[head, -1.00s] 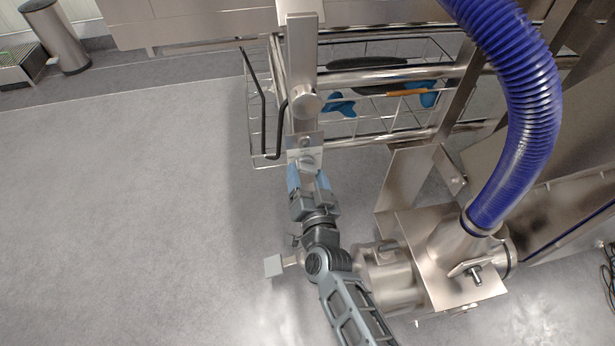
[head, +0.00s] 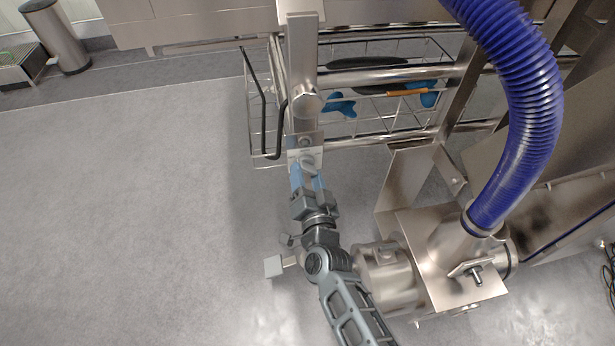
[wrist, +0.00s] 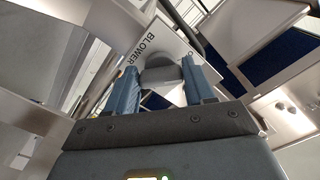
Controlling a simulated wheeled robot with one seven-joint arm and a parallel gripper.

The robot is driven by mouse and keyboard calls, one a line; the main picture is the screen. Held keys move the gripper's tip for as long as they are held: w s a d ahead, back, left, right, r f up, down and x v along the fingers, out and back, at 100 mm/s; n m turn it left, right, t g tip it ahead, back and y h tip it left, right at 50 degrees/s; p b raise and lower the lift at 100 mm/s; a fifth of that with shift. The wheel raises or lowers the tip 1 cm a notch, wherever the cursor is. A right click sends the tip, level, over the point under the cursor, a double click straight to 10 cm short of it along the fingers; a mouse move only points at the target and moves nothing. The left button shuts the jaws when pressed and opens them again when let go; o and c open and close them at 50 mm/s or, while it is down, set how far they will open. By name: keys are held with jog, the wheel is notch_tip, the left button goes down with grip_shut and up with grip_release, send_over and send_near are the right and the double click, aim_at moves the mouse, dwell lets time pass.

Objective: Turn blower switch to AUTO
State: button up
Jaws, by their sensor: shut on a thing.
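The blower switch is a grey knob (head: 308,162) on a small pale plate (head: 293,154) at the lower end of a steel post. In the wrist view the knob (wrist: 163,74) sits between my blue fingers, and the plate (wrist: 146,46) reads "BLOWER". Another label at the plate's right is mostly hidden, so I cannot read which position the knob points to. My gripper (head: 308,171) is at the knob from below in the head view. It also shows in the wrist view (wrist: 160,82), shut on the knob with a finger on each side.
The steel post (head: 302,65) rises above the switch. A wire basket (head: 262,120) with blue items is behind it. A steel pump housing (head: 388,275) and a blue ribbed hose (head: 530,110) stand to the right. The floor at left (head: 120,210) is open.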

jog(key=shift+s+a+r+m+b, duration=0.1)
jog(key=shift+m+b, duration=0.35)
jog(key=shift+m, duration=2.05)
jog(key=shift+r+m+b, duration=0.1)
jog(key=shift+m+b, duration=0.3)
jog(key=shift+m, duration=2.1)
jog(key=o, duration=1)
jog(key=shift+o, duration=0.2)
jog(key=p+v, duration=0.2)
jog(key=v, duration=0.5)
jog(key=shift+s, duration=0.35)
